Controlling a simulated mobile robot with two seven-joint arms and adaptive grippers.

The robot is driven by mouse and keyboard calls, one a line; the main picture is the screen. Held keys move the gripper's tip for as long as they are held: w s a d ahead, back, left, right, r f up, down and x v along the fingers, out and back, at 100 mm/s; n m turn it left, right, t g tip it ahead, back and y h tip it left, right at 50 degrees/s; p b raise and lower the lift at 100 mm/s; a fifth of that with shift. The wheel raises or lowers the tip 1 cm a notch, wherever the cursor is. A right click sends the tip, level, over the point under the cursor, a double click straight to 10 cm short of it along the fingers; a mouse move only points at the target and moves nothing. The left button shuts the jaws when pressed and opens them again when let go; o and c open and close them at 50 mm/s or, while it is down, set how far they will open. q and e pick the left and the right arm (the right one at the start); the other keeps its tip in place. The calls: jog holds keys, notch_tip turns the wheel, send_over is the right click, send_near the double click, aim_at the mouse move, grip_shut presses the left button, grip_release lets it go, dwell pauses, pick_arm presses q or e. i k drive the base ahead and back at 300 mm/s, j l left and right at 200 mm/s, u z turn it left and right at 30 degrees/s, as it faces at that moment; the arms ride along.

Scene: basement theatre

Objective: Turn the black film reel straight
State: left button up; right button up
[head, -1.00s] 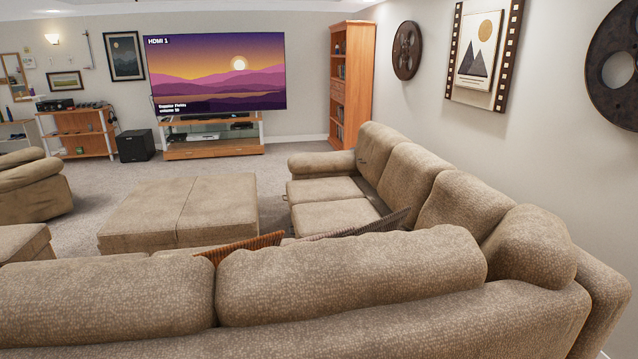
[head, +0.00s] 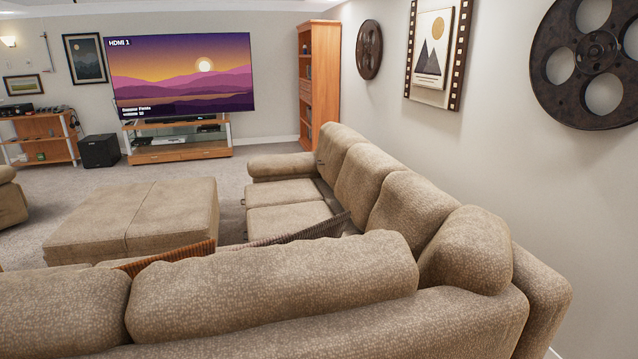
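A large dark film reel (head: 553,93) with round holes hangs on the right wall, cut off by the right edge of the head view. A second, smaller-looking dark reel (head: 369,50) hangs farther along the same wall, beyond the framed film-strip picture. I cannot tell from here which reel is the task's one, or whether either is tilted. Neither of my grippers shows in the head view.
A tan sectional sofa (head: 272,289) fills the foreground and runs along the right wall (head: 590,210). A tan ottoman (head: 135,217) stands at left. A film-strip picture (head: 437,50) hangs between the reels. An orange bookcase (head: 318,84) and television (head: 180,75) are at the back.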

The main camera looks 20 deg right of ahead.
aim_at(565, 102)
jog(key=l, duration=2)
jog(key=l+u, duration=0.3)
jog(key=l, duration=1.65)
jog(key=k, duration=0.1)
